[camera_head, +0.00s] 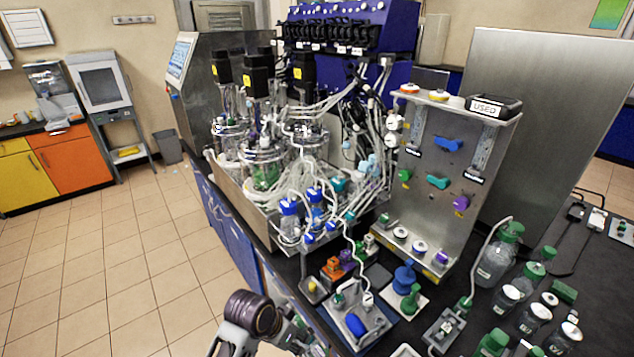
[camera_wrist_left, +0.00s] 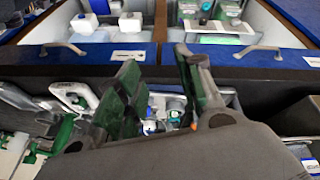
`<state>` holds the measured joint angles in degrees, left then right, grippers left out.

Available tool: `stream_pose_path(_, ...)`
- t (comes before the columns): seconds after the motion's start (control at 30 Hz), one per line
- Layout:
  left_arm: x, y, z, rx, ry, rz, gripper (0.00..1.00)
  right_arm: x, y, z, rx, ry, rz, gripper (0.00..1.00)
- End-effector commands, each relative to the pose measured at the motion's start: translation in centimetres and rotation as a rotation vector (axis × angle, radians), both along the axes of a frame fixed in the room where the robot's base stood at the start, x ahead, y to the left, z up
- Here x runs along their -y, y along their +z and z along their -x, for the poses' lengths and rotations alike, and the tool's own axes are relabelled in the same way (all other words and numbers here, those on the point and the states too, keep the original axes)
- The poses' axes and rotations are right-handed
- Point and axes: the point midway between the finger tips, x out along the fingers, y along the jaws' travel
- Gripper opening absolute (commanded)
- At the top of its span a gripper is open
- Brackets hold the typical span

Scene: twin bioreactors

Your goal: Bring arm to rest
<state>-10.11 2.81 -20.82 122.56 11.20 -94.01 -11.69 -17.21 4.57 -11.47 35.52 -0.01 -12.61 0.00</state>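My left arm (camera_head: 252,312) comes in at the bottom of the head view, in front of the bench's blue side. Its gripper (camera_head: 308,342) is low at the bottom edge, partly cut off and hard to make out there. In the left wrist view, the left gripper (camera_wrist_left: 160,88) has its two green-padded fingers spread apart with nothing held between them. Small white and blue items show beyond the fingers, apart from them as far as I can tell. My right arm and gripper are not in view.
The black bench carries twin glass bioreactors (camera_head: 262,160), a steel panel (camera_head: 455,135), bottles (camera_head: 497,257) and small fixtures (camera_head: 355,318) close to the left arm. The tiled floor (camera_head: 110,265) at left is clear. Drawer handles (camera_wrist_left: 63,47) show in the wrist view.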

Motion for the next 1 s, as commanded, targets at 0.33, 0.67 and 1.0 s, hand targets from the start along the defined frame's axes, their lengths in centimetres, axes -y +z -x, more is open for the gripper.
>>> stream_pose_path(0.33, -7.1, -0.4, 3.5, -0.004, 0.212, -0.056, 0.37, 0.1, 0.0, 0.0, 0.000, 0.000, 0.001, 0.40)
stream_pose_path(0.67, -12.5, 0.1, 6.4, 0.006, 0.365, -0.117, 0.37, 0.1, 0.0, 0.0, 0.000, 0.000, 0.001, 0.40)
stream_pose_path(1.0, -15.3, 0.8, 7.9, 0.017, 0.438, -0.155, 0.37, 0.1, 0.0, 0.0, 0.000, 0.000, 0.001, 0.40)
